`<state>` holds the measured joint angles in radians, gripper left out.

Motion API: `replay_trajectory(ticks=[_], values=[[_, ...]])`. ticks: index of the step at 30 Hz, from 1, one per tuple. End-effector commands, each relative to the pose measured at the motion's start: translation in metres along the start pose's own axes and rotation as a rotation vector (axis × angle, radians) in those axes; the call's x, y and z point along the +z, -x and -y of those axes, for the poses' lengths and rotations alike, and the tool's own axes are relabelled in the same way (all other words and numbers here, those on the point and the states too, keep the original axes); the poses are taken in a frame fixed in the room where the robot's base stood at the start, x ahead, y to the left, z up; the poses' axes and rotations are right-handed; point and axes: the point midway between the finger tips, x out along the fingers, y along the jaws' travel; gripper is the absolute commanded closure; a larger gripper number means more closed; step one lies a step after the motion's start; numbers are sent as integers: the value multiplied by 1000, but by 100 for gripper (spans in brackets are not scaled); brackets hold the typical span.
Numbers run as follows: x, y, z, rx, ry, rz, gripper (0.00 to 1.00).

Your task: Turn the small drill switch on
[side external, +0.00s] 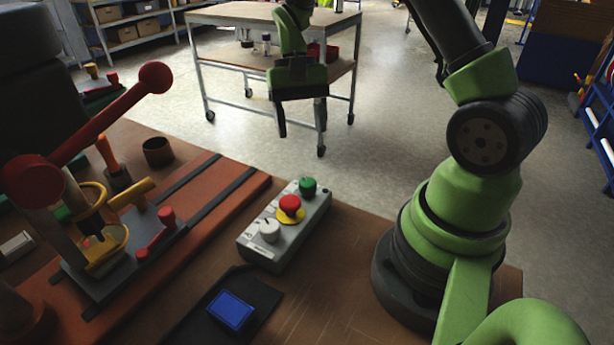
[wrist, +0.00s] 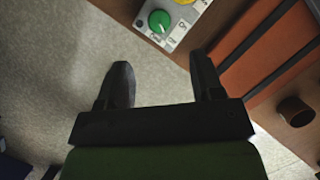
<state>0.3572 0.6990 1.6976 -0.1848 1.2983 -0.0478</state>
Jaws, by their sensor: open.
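A grey control box (side external: 258,252) lies on the bench in the side view. It carries a light grey rotary knob (side external: 269,230) at its near end, a red mushroom button (side external: 289,205) on a yellow base in the middle and a green button (side external: 308,185) at the far end. The wrist view shows the green button (wrist: 160,20) and part of the yellow base (wrist: 184,1); the knob is out of that view. My gripper (side external: 301,140) is open and empty, apart from the box and beyond its green end. Both fingers also show in the wrist view (wrist: 162,64).
A drill-like press with a red ball-ended lever (side external: 110,120) stands on the left. A blue block (side external: 231,310) lies on a dark mat near the front. A dark round cup (side external: 158,152) stands behind the orange board (side external: 215,190). Open floor and a wheeled table (side external: 240,15) lie beyond.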

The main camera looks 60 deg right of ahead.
Motion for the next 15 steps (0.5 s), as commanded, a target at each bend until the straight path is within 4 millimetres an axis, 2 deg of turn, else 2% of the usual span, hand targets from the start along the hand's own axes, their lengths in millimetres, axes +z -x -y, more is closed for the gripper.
replay_trajectory(ticks=[5, 15], values=[[-2, -16, -1, 5, -5, 15, 39], [0, -77, -2, 7, -6, 15, 39]])
